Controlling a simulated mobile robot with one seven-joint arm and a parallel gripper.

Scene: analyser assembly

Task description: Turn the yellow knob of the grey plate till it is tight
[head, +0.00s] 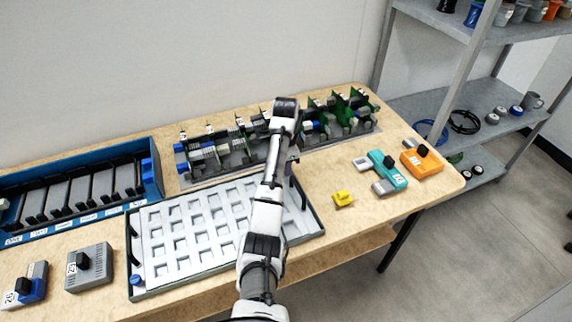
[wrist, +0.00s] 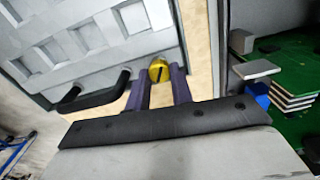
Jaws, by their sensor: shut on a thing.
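In the wrist view, a round yellow knob (wrist: 158,69) with a dark slot across its face sits between the two dark fingertips of my gripper (wrist: 160,82). The gripper is shut on it. The knob's base is hidden, so I cannot tell how it sits or how tight it is. In the head view my arm hides the knob. A grey plate (head: 355,132) lies under a row of green boards at the back of the table. My gripper is close to its front edge, mostly hidden behind my arm.
A grey-framed tray with white pockets (head: 140,240) lies in front, its black handle (wrist: 95,95) close to my fingers. Green boards (wrist: 290,60) stand on the other side. A yellow block (head: 343,199), teal device (head: 388,170) and orange device (head: 422,160) lie to the right.

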